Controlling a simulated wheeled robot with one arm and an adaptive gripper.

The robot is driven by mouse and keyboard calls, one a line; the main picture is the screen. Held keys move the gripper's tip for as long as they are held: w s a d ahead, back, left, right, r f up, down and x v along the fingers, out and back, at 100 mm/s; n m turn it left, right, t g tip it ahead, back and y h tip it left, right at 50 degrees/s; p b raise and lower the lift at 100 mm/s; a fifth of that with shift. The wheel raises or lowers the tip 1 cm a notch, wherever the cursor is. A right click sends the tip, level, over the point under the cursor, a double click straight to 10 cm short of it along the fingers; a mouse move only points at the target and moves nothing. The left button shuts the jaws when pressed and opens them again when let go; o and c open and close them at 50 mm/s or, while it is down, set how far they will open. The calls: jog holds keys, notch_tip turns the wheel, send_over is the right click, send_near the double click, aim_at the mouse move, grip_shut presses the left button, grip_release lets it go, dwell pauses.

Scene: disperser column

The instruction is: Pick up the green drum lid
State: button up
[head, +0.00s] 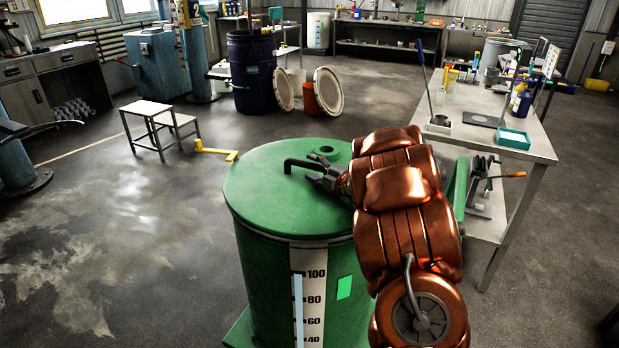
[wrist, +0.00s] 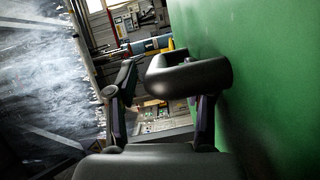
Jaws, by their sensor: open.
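The green drum lid (head: 270,190) lies flat on top of the green drum (head: 265,275) in the head view. A dark bar handle (head: 297,162) stands up from the lid. My gripper (head: 316,172) is just above the lid, close beside the handle, with its fingers pointing left toward it. In the wrist view the lid (wrist: 275,70) fills the right side, and the handle (wrist: 188,75) shows between and beyond the tips of my open gripper (wrist: 163,98). I cannot tell whether a finger touches the handle. My arm hides the lid's right part.
A workbench (head: 540,140) with several bottles and trays stands to the right. A step stool (head: 158,128) is at the left, and a blue drum (head: 252,75) with two pale round lids stands behind.

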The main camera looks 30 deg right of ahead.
jog(key=shift+w+a, duration=0.15)
jog(key=shift+w, duration=0.95)
grip_shut()
